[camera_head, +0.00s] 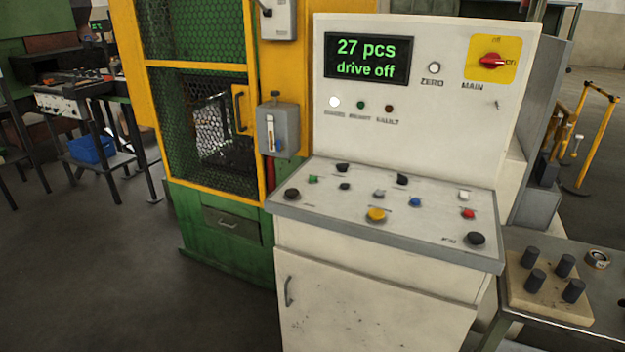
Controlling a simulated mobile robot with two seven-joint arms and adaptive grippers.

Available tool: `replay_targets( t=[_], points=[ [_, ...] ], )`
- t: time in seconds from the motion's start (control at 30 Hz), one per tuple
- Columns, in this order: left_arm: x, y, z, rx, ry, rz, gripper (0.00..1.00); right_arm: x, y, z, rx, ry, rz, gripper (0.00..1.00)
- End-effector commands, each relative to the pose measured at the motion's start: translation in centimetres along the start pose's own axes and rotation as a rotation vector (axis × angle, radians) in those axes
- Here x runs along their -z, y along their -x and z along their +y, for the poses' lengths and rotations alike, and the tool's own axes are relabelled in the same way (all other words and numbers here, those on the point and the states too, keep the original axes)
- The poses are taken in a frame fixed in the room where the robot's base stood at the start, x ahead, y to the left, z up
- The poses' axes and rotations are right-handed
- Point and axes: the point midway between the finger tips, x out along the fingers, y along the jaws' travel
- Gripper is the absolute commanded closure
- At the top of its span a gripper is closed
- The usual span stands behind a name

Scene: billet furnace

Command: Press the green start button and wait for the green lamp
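A white control cabinet (420,150) stands in the middle of the head view. On its sloping desk, a small green button (313,179) sits at the left, near black knobs. On the upright panel, a dark green lamp (361,105) looks unlit, between a bright white lamp (335,102) and a dark red lamp (388,109). The display (367,59) reads "27 pcs" and "drive off" in green. The red main switch (491,60) sits on a yellow plate. Neither of my grippers is in view.
The desk also holds a yellow button (376,215), a red button (468,213) and several others. A green and yellow mesh-guarded machine (205,110) stands close at the left. A wooden block (545,293) with black cylinders is at the lower right.

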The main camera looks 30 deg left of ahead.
Motion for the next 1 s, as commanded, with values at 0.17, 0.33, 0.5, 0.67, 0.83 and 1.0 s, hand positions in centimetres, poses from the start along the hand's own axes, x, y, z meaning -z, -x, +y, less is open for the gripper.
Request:
replay_targets(
  t=[0.17,0.33,0.5,0.67,0.83,1.0],
  points=[
    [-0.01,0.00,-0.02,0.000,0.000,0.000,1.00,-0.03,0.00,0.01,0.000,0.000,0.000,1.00],
    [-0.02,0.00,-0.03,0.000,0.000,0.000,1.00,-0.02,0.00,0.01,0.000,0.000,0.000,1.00],
    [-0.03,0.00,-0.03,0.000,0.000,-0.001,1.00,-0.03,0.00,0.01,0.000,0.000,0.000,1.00],
    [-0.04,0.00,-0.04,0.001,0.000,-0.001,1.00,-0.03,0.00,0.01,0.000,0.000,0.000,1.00],
    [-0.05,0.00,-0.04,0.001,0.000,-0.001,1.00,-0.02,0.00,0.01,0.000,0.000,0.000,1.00],
    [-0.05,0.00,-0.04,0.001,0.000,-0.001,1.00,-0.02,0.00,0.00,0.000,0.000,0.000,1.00]
  ],
)
